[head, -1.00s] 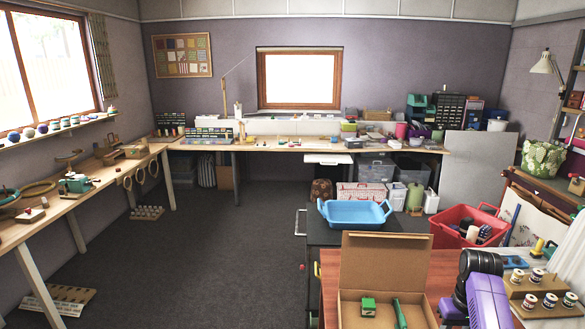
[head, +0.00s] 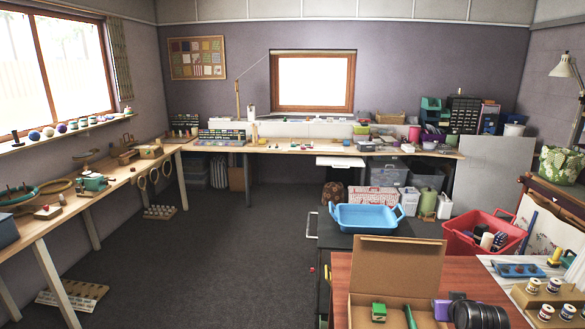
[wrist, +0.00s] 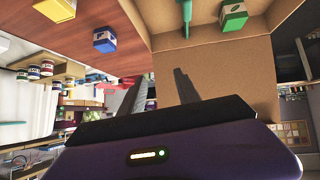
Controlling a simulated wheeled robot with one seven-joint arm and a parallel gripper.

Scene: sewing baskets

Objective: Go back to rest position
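My gripper (wrist: 160,80) shows in the wrist view with its two grey fingers apart and nothing between them. The view is turned, and the open cardboard box (wrist: 225,70) fills its upper right. A green block (wrist: 233,18) and a green handled tool (wrist: 187,12) lie in the box. In the head view the cardboard box (head: 400,262) stands open on the brown table at the bottom, its lid raised, with the green block (head: 378,311) inside.
A blue tray (head: 367,230) stands behind the box, and a red basket (head: 512,240) with rolls is to its right. Workbenches line the left and back walls. The floor (head: 220,270) at left centre is mostly clear.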

